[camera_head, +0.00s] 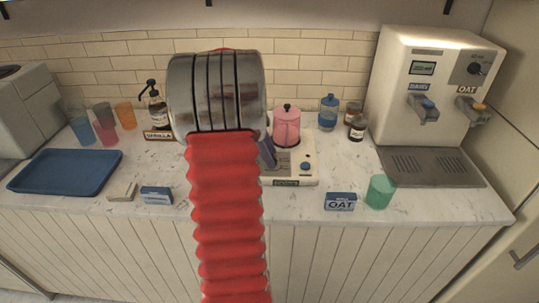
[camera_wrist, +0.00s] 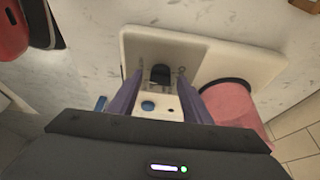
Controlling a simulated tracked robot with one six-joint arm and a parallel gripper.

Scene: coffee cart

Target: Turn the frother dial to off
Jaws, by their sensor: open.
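The frother is a white base (camera_head: 307,178) with a pink jug (camera_head: 286,127) on it. The pink jug (camera_wrist: 232,104) is just right of the fingers. My gripper (camera_wrist: 161,80) is open and empty over the base; I cannot tell whether it touches it. In the head view my arm hides most of it. The dial's setting is too small to read.
A dispenser (camera_head: 425,65) with a drip tray (camera_head: 430,167) stands at the right. A blue tray (camera_head: 65,172) and coloured cups are left. Jars (camera_head: 357,128) stand behind.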

